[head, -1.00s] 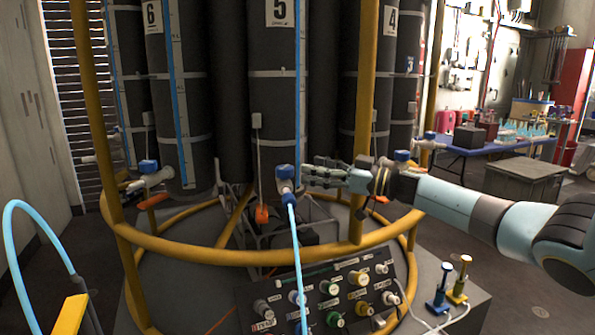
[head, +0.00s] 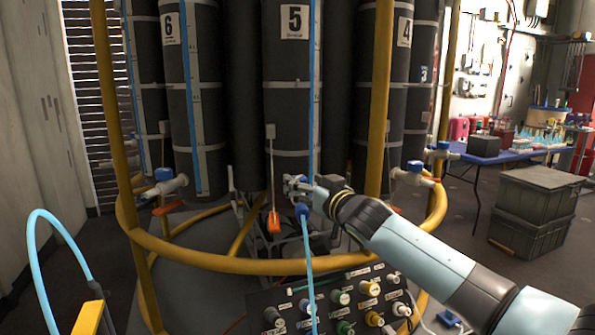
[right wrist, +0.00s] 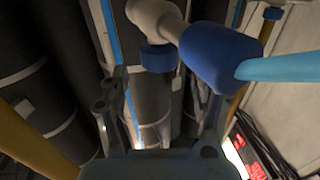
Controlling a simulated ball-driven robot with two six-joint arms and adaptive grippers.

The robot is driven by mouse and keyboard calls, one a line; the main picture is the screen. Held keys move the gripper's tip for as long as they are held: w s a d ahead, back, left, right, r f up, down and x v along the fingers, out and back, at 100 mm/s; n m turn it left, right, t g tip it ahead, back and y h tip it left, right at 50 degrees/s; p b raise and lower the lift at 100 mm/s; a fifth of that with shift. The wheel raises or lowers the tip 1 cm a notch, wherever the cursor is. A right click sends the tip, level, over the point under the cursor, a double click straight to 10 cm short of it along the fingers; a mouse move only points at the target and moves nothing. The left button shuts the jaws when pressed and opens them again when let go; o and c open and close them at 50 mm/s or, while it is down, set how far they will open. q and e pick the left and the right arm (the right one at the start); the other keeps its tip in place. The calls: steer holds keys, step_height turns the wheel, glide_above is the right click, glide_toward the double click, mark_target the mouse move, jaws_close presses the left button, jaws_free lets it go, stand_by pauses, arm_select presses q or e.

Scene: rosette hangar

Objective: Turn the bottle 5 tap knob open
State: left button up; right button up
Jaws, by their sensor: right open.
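Bottle 5 (head: 288,110) is a tall dark cylinder with a blue strip at the centre of the head view. Its tap is mostly hidden there by my right gripper (head: 299,186), which is at the tap's height. The blue hose fitting (head: 303,210) shows just below the gripper. In the right wrist view, a pale tap body carries a blue knob (right wrist: 158,57) and a blue fitting (right wrist: 220,58) with a light blue hose (right wrist: 285,68). My right gripper (right wrist: 160,105) is open and empty, its fingers either side below the knob. Contact cannot be told. My left gripper is not in view.
A yellow ring rail (head: 240,265) and upright posts surround the bottles. An orange handle (head: 273,222) hangs left of the tap. A labelled valve panel (head: 290,302) stands below. Bottle 6's tap (head: 165,187) is to the left. Grey crates (head: 535,210) stand at the right.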

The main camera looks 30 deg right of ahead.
mark_target(303, 181)
steer(key=shift+w+d+p, duration=0.2)
steer(key=shift+w+p, duration=0.55)
steer(key=shift+w, duration=1.35)
steer(key=c, duration=1.3)
steer(key=shift+w, duration=0.1)
